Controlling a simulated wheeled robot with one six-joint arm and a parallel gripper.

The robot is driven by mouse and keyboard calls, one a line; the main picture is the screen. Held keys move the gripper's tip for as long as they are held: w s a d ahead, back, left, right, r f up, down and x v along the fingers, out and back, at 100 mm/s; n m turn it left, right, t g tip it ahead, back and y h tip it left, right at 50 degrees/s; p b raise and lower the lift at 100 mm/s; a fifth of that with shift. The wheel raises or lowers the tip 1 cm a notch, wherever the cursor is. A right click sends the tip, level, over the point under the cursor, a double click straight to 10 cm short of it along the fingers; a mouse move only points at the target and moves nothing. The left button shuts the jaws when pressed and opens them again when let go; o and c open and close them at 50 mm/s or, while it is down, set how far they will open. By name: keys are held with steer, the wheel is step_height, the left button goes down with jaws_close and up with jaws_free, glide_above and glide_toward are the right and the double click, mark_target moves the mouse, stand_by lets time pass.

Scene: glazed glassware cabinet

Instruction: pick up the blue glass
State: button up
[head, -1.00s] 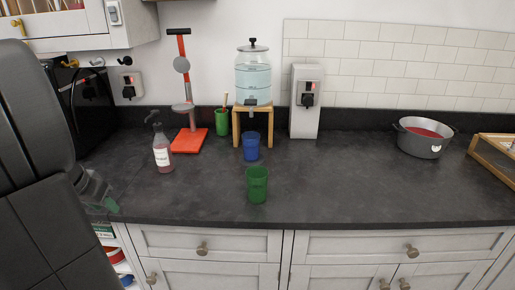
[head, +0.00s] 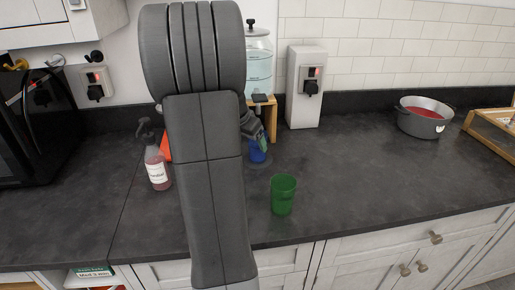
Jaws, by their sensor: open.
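The blue glass (head: 258,154) stands on the dark counter, below the tap side of the drinks dispenser. My arm hides part of the space to its left. My gripper (head: 262,143) is at the top of the blue glass, and its jaws are open. It partly covers the glass's upper part. Whether the fingers are around the rim or just above it, I cannot tell.
A green glass (head: 283,195) stands nearer the counter's front edge. The dispenser (head: 259,70) on its wooden stand (head: 269,116) is close behind. The counter's right middle is clear.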

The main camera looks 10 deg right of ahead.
mark_target(257, 146)
steer(key=x, duration=0.3)
steer(key=d+x, duration=0.1)
steer(key=x, duration=0.1)
steer(key=shift+w+d+p, duration=0.1)
steer(key=shift+w+p, duration=0.2)
steer(key=shift+w, duration=0.15)
steer(key=shift+r, duration=0.1)
steer(key=c, duration=1.3)
steer(key=shift+o, duration=0.2)
